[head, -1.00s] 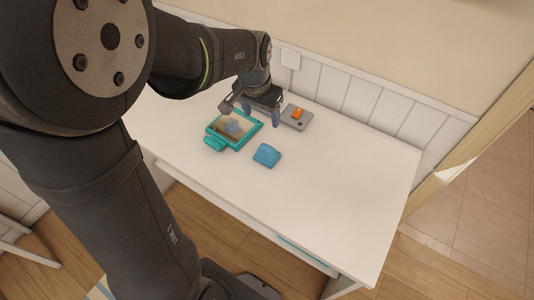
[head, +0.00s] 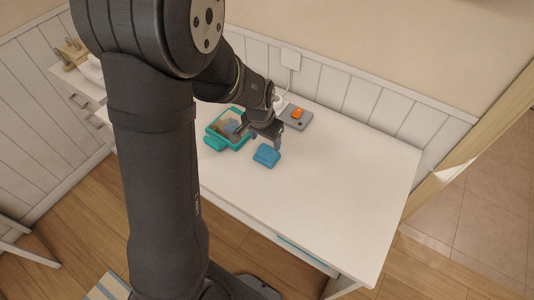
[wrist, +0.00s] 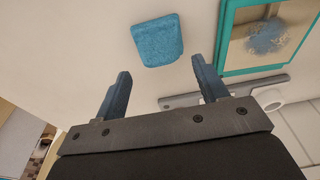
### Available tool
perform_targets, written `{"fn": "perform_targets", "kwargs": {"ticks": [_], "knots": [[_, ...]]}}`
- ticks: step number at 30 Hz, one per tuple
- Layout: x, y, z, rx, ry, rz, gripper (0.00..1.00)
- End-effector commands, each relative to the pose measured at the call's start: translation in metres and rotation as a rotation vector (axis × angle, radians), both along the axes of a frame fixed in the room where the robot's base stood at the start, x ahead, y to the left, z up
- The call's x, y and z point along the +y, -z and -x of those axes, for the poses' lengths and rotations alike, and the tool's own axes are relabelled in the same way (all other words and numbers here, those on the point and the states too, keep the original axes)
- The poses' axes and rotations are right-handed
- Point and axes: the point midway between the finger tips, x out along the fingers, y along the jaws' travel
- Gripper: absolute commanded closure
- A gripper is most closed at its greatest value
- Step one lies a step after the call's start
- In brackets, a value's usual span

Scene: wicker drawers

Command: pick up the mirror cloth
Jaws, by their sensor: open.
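The blue mirror cloth (head: 267,155), a small folded pad, lies flat on the white table. It also shows in the wrist view (wrist: 157,41), just beyond the fingertips and roughly centred between them. My gripper (head: 260,137) is open and empty, beside the cloth on its wall side; its fingers (wrist: 160,68) show apart in the wrist view. I cannot tell its exact height above the table. The teal-framed mirror (head: 214,143) lies left of the cloth, partly hidden by my gripper. In the wrist view its frame (wrist: 225,40) surrounds glass with a bluish smudge.
A grey box with an orange switch (head: 297,114) sits at the table's wall side, near a small white round object (head: 279,102). The white table (head: 340,190) is clear to the right and front. A panelled wall (head: 390,110) runs along the back.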

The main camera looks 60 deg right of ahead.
Motion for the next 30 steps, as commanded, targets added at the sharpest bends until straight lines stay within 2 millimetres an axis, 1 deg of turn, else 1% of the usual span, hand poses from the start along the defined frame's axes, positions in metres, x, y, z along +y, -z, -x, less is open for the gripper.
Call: {"fn": "perform_targets", "kwargs": {"ticks": [9, 12, 15, 21, 23, 24, 28, 29, 30], "knots": [[-0.008, 0.038, 0.001, 0.001, 0.0, -0.003, 0.34], [-0.009, 0.046, 0.001, 0.001, 0.0, -0.001, 0.34], [-0.01, 0.049, 0.001, 0.0, 0.0, 0.0, 0.34], [-0.01, 0.049, 0.001, 0.0, 0.0, 0.0, 0.34], [-0.01, 0.049, 0.001, 0.0, 0.0, 0.0, 0.45], [-0.01, 0.049, 0.001, 0.0, 0.0, 0.0, 0.53], [-0.01, 0.049, 0.001, 0.0, -0.001, 0.0, 0.79], [-0.01, 0.049, 0.001, 0.0, -0.001, 0.0, 0.82], [-0.01, 0.049, 0.001, 0.0, -0.001, 0.0, 0.82]]}}
